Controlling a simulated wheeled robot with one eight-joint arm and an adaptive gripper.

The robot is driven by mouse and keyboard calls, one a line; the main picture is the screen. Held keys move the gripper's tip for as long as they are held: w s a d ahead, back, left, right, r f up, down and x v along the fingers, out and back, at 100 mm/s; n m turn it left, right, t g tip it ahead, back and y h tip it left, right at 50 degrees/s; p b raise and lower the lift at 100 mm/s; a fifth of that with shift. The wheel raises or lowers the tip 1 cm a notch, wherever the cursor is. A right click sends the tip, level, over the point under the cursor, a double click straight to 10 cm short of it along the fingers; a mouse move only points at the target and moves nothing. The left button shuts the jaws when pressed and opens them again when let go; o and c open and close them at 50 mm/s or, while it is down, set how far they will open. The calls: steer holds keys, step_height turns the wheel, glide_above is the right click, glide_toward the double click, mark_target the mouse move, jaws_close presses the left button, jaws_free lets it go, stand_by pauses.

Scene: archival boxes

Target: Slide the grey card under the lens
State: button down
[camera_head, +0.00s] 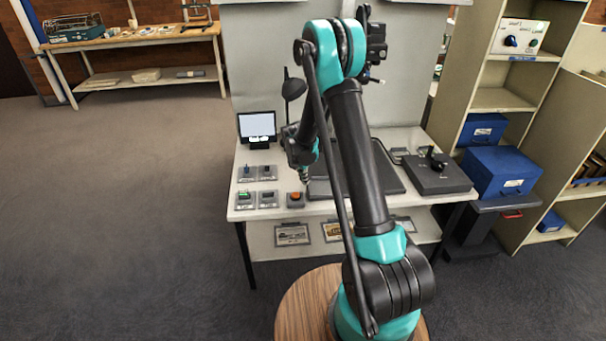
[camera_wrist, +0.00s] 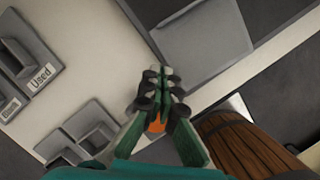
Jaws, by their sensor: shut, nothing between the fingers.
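My gripper (camera_head: 304,178) is low over the left part of the table, by the orange button on its small grey base (camera_head: 295,199). In the wrist view my gripper (camera_wrist: 161,73) is shut and empty. A flat grey rectangle (camera_wrist: 207,45) lies just beyond the fingertips, with darker surface around part of it. It may be the grey card, but I cannot tell for certain. In the head view a dark flat board (camera_head: 387,172) lies mid-table, partly behind my arm. A dark round head on a thin stalk (camera_head: 293,88) stands behind; I cannot tell if it holds the lens.
Several small grey trays (camera_head: 246,173) sit at the table's left; one has a "Used" label (camera_wrist: 41,76). A small screen (camera_head: 257,128) stands behind them. A dark box with a knob (camera_head: 438,176) is at the right. Blue boxes (camera_head: 501,171) stand beyond the table.

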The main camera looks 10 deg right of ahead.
mark_target(332, 168)
steer(key=shift+x, duration=1.25)
steer(key=shift+d, duration=0.1)
steer(key=w+d, duration=1.2)
steer(key=d, duration=0.1)
steer(key=shift+d, duration=0.1)
steer(key=shift+s, duration=0.1)
steer(key=v, duration=0.7)
steer(key=shift+a+r, duration=0.2)
steer(key=shift+r, duration=0.05)
steer(key=c, duration=2.2)
jaws_free()
